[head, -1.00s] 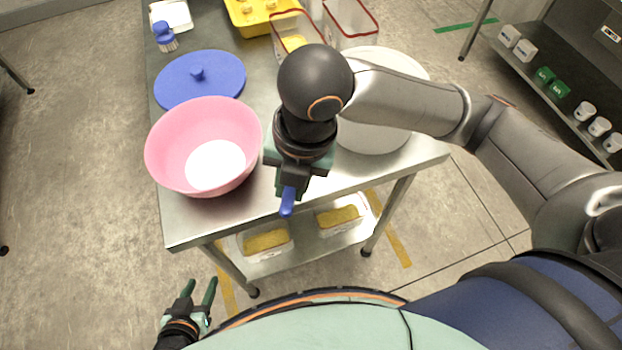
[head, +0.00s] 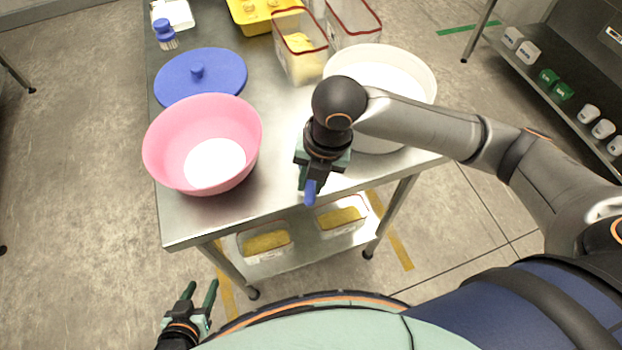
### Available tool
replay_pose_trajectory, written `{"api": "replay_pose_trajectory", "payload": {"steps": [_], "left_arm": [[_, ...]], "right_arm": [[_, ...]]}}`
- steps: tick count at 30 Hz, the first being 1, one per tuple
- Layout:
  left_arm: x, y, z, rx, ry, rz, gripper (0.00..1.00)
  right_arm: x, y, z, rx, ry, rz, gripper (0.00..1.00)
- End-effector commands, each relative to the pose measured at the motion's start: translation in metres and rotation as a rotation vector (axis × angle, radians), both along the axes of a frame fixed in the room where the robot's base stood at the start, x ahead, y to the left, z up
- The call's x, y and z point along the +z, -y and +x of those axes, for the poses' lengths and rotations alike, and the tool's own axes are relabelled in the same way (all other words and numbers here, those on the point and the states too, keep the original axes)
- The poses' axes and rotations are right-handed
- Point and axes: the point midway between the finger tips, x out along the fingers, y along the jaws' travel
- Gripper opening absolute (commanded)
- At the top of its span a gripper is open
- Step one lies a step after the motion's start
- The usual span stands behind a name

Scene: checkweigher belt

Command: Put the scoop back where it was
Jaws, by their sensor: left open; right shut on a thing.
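My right gripper (head: 311,180) is shut on the blue scoop (head: 310,192), of which only a short blue end shows below the fingers. The rest of the scoop is hidden by the gripper and arm. The gripper is above the front part of the steel table (head: 240,222), between a pink bowl (head: 165,150) and a white tub (head: 425,75). The bowl holds something white, and the tub has white contents too. My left gripper (head: 199,290) is open and empty, low in front of the table's left front corner.
A blue lid (head: 222,72) lies behind the bowl, with a blue brush (head: 163,32) further back. Clear containers with red rims (head: 300,68) and a yellow tray (head: 250,22) stand at the back. Lidded boxes (head: 265,243) sit on the lower shelf.

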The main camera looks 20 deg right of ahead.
Motion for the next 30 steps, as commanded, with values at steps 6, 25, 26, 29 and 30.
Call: {"api": "replay_pose_trajectory", "payload": {"steps": [6,25,26,29,30], "left_arm": [[0.000,0.000,0.000,0.000,0.000,0.000,0.50],[0.002,0.000,0.000,-0.001,0.000,0.001,0.50],[0.003,0.000,0.000,-0.001,0.000,0.001,0.50],[0.007,0.000,0.000,-0.001,0.000,0.001,0.50],[0.008,0.000,0.000,-0.001,0.000,0.001,0.50]], "right_arm": [[-0.003,0.000,0.000,0.000,-0.001,0.000,0.26],[0.011,0.001,0.000,0.001,0.002,0.002,0.53],[0.015,0.001,-0.001,0.002,0.003,0.002,0.53],[0.035,0.004,-0.001,0.000,0.005,0.002,0.53],[0.044,0.006,-0.002,0.000,0.005,0.001,0.53]]}}
